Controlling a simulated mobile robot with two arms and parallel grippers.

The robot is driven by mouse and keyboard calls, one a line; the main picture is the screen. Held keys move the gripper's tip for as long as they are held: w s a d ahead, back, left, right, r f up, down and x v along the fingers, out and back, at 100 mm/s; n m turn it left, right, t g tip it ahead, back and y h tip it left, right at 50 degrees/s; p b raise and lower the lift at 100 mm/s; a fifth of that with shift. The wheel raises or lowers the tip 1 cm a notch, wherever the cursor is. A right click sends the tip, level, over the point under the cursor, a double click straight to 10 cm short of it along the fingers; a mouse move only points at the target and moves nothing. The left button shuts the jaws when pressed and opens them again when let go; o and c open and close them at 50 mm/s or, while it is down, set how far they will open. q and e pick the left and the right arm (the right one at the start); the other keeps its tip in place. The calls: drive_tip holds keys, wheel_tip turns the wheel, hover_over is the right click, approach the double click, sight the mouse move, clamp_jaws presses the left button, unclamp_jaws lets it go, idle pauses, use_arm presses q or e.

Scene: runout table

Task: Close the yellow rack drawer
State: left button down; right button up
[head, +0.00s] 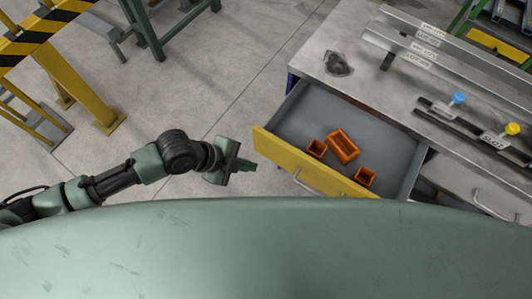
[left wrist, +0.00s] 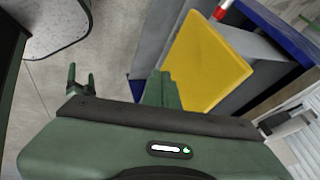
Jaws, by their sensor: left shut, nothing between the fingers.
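The yellow-fronted drawer (head: 279,152) stands pulled well out of the grey table (head: 352,79) in the head view. Its front has a pale bar handle (head: 318,187), and my own body hides the lower right part. Inside lie an orange tray (head: 343,146) and two small orange boxes (head: 316,148) (head: 365,177). My left gripper (head: 243,165) is shut and empty, just left of the drawer's left front corner, with a small gap in the head view. The yellow front (left wrist: 207,62) also shows beyond the gripper in the left wrist view. My right gripper is out of view.
Metal rails (head: 440,52), a blue knob (head: 457,98) and a yellow knob (head: 512,129) are on the table. Another drawer with a handle (head: 495,205) is at the right. A yellow post (head: 78,83) stands at left; the floor between is clear.

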sight(277, 159)
use_arm(q)
drive_tip(key=w+d+f, duration=0.1)
drive_tip(key=w+d+f+p, duration=0.1)
drive_tip(key=d, duration=0.1)
drive_tip(key=w+d+f, duration=0.1)
drive_tip(key=w+d, duration=0.1)
drive_tip(key=shift+w+f+p, duration=0.1)
drive_tip(key=shift+f+p, duration=0.25)
drive_tip(key=shift+p, duration=0.05)
drive_tip(key=w+d+b, duration=0.3)
drive_tip(key=w+b, duration=0.1)
drive_tip(key=w, duration=0.1)
drive_tip(key=w+d+b, duration=0.3)
drive_tip(key=w+b, duration=0.1)
drive_tip(key=w+d+b, duration=0.4)
drive_tip(key=w, duration=0.1)
drive_tip(key=shift+w+f+b, duration=0.2)
drive_tip(key=shift+w+b, duration=0.1)
drive_tip(key=shift+b, duration=0.1)
drive_tip(key=shift+w+d+r+b, duration=0.2)
drive_tip(key=shift+w+d+b, duration=0.15)
drive_tip(key=shift+w, duration=0.25)
drive_tip(key=shift+s, duration=0.15)
